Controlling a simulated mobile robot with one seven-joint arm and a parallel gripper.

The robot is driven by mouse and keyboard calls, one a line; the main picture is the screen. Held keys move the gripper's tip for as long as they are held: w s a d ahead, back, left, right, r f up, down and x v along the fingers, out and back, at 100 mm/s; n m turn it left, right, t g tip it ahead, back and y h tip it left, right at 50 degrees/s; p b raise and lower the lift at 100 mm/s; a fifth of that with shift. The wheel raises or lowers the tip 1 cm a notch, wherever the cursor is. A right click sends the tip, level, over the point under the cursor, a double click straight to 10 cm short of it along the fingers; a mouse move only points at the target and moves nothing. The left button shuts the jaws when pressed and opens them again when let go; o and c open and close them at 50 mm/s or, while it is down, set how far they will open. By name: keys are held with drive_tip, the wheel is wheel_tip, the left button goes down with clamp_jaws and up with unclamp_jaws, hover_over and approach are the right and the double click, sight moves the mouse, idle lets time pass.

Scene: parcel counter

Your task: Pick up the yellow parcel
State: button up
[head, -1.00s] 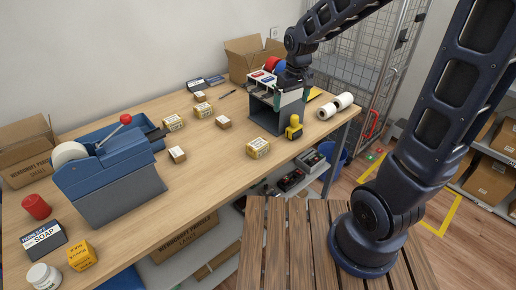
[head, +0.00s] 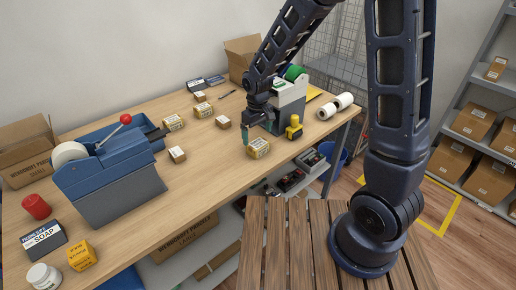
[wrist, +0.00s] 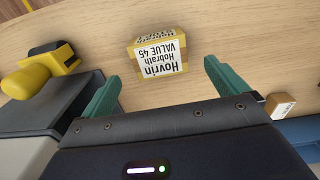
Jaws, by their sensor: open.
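A yellow parcel (head: 258,148) with a white label lies near the front edge of the counter. In the wrist view the parcel (wrist: 160,54) lies ahead of my gripper (wrist: 161,76), between the lines of its two green fingers and apart from them. The label shows upside down there and reads "Hovrin Hobrath VALUE 45". In the head view my gripper (head: 257,131) is just behind the parcel, open and empty.
A yellow tool (head: 293,127) and a grey organiser (head: 290,105) stand close on the right; the tool also shows in the wrist view (wrist: 40,75). Small brown boxes (head: 222,122) lie to the left. The counter's middle is largely clear.

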sight(258, 143)
drive_tip(key=shift+f, duration=3.05)
drive_tip(key=c, duration=1.1)
drive_tip(key=shift+c, duration=0.2)
drive_tip(key=shift+r, duration=0.15)
